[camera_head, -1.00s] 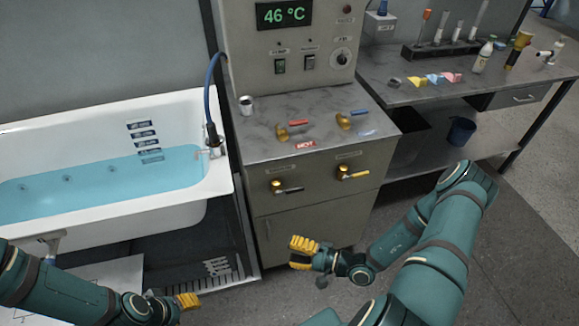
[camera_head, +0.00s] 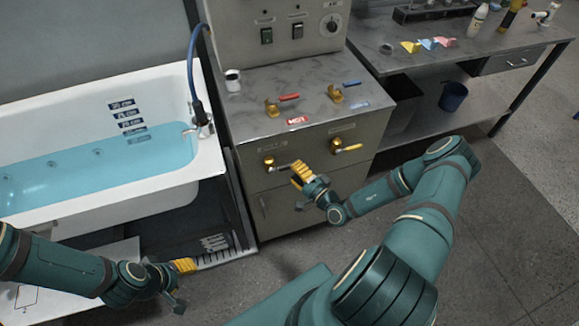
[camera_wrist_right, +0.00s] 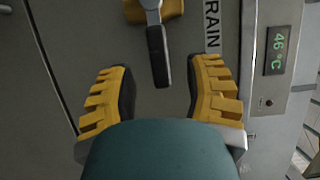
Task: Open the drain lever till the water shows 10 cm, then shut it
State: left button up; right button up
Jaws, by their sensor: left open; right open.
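The drain lever (camera_head: 270,163) is a brass valve with a dark handle on the cabinet front, the left of two there; its handle points right. In the right wrist view its black handle (camera_wrist_right: 158,58) lies between my fingers, apart from both, beside a partly hidden label ending in "RAIN" (camera_wrist_right: 213,25). My right gripper (camera_head: 302,172) is open at the handle's end. My left gripper (camera_head: 183,266) is open and empty, low beside the tub. The tub (camera_head: 205,160) holds blue water (camera_head: 100,163); its surface lies around the lower depth plates (camera_head: 127,123), whose small figures are hard to read.
Red and blue taps and a white cup (camera_head: 233,80) stand on the counter (camera_head: 250,115) above. A side table (camera_head: 400,62) stands at the right. A floor grate (camera_head: 225,256) lies below.

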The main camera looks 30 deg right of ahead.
aim_at(289, 164)
jog(key=shift+w+a, duration=0.15)
jog(key=shift+w, duration=0.7)
jog(key=shift+w+a, duration=0.1)
jog(key=shift+w, duration=0.7)
grip_shut()
